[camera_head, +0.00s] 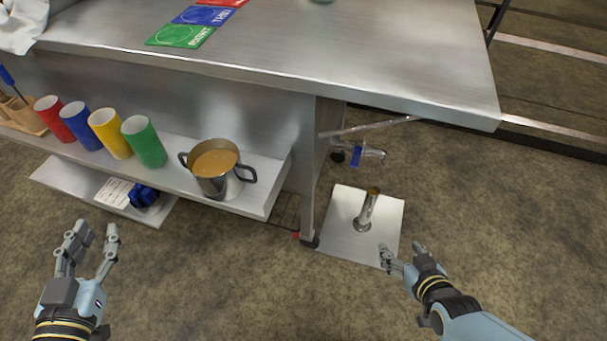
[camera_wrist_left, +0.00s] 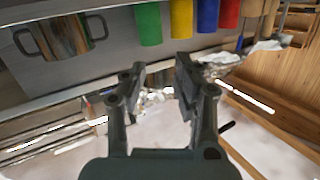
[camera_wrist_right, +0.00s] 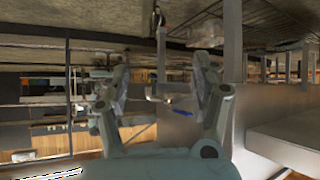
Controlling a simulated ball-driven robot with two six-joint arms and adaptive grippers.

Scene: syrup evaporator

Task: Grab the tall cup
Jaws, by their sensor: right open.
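A tall, narrow steel cup (camera_head: 365,211) stands upright on a square metal plate (camera_head: 340,232) on the floor, right of the bench. Its top looks amber. My right gripper (camera_head: 401,252) is just below and right of the cup in the head view, apart from it. Its fingers are spread with nothing between them, as the right wrist view (camera_wrist_right: 160,75) also shows. My left gripper (camera_head: 94,238) is open and empty in front of the low shelf at the left. In the left wrist view its fingers (camera_wrist_left: 157,75) stand apart below the coloured cups.
The low shelf (camera_head: 262,195) holds a two-handled steel pot (camera_head: 212,187) of brown liquid and red, blue, yellow and green cups (camera_head: 143,142). A blue-handled valve (camera_head: 356,156) juts out above the plate. The steel bench top (camera_head: 330,50) overhangs. The floor right of the plate is clear.

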